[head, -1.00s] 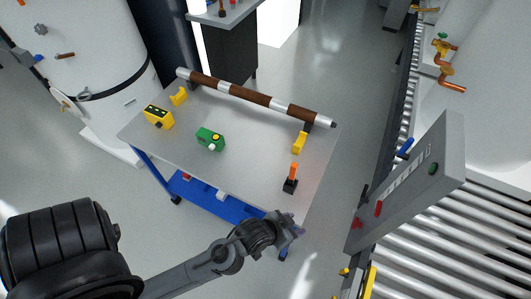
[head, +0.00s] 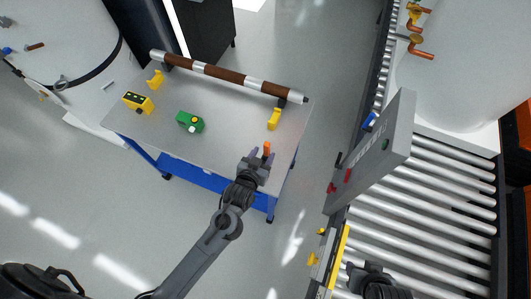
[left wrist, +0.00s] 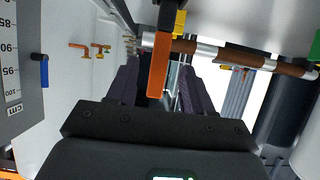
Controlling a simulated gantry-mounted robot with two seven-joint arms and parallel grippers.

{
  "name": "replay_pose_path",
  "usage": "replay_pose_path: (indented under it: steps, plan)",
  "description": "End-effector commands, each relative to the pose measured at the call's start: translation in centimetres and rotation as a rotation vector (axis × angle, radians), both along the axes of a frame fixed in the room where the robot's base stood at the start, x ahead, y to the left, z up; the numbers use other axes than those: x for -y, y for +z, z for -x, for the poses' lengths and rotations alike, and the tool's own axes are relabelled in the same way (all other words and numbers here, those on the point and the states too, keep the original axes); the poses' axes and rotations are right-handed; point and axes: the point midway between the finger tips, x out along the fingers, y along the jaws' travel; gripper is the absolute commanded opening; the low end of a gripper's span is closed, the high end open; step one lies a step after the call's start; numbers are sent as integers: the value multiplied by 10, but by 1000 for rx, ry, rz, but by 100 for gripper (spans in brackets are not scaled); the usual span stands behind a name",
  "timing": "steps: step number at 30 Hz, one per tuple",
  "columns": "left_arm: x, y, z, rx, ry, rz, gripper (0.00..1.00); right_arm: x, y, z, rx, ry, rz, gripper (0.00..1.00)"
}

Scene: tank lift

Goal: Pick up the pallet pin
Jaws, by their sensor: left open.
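The pallet pin appears to be the upright piece with an orange handle (head: 267,148) near the front right corner of the grey cart top (head: 222,138). My left gripper (head: 261,158) is open at the near side of the handle. In the left wrist view the orange handle (left wrist: 158,68) shows between the two spread dark fingers, nearer the left one, with a gap to the right one. I cannot tell whether a finger touches it. The handle's black base is mostly hidden by the gripper in the head view.
A brown and silver roller (head: 225,76) lies along the cart's back edge near yellow brackets (head: 274,119). A yellow box (head: 138,102) and a green device (head: 190,122) stand on the cart's left half. A grey panel (head: 371,155) and roller conveyor (head: 440,200) are to the right.

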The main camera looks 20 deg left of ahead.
Motion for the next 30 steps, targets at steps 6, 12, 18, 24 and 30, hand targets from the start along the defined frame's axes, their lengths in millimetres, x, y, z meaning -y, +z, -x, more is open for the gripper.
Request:
replay_pose_path:
  steps: [6, 12, 18, 24, 30]
  plan:
    - [0, -5, -10, 0, -1, 0, 51, 0, -1, -1, 2, -1, -1, 43]
    - [0, -13, -33, 1, 0, 1, 51, 0, -3, -1, 3, 0, 2, 43]
    - [0, -22, -51, -1, 0, 1, 51, 2, -6, -2, 5, 5, 9, 43]
    - [0, -24, -54, -2, -1, 2, 51, 3, -6, -2, 7, 7, 12, 43]
    - [0, -24, -54, -2, -1, 2, 37, 3, -5, -2, 7, 6, 10, 43]
